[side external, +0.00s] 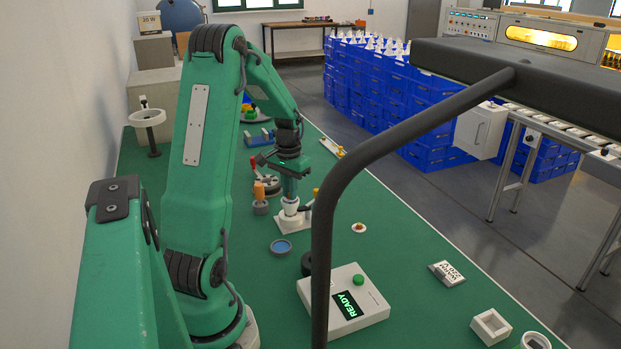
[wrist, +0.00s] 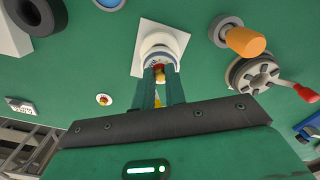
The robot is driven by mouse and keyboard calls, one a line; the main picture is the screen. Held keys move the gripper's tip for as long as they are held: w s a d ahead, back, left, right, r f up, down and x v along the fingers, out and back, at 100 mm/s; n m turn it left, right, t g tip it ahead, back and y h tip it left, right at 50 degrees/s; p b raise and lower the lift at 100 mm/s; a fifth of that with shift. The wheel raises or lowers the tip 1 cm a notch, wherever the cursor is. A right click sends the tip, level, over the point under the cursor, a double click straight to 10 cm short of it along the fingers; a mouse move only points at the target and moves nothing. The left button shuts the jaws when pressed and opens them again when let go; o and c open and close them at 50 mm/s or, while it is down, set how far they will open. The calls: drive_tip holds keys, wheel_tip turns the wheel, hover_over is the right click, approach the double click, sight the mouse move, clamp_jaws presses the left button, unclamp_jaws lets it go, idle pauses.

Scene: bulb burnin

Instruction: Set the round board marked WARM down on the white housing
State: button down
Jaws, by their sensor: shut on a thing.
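My gripper (wrist: 160,80) is shut on a small round board (wrist: 157,63) with red and yellow parts at its middle. The fingers hide much of this board, and its marking cannot be read. It is right over the top of the white housing (wrist: 158,42), which stands on a square white plate. In the side view my gripper (side external: 290,193) points down at the housing (side external: 291,208); whether the board touches it cannot be told. A second small round board (side external: 358,228) lies on the green bench to the right, also seen in the wrist view (wrist: 104,99).
A grey box reading READY (side external: 372,297) stands nearer the camera, with a WARM 220 V tag (side external: 447,272) at right. An orange-handled tool (wrist: 246,41) and a red-handled round device (wrist: 252,77) stand close to the housing. A blue dish (side external: 281,247) lies in front.

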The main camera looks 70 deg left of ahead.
drive_tip(key=shift+f, duration=0.65)
idle(0.8)
drive_tip(key=c, duration=1.4)
unclamp_jaws()
drive_tip(key=shift+o, duration=0.2)
drive_tip(key=shift+r, duration=0.1)
drive_tip(key=shift+r, duration=3.85)
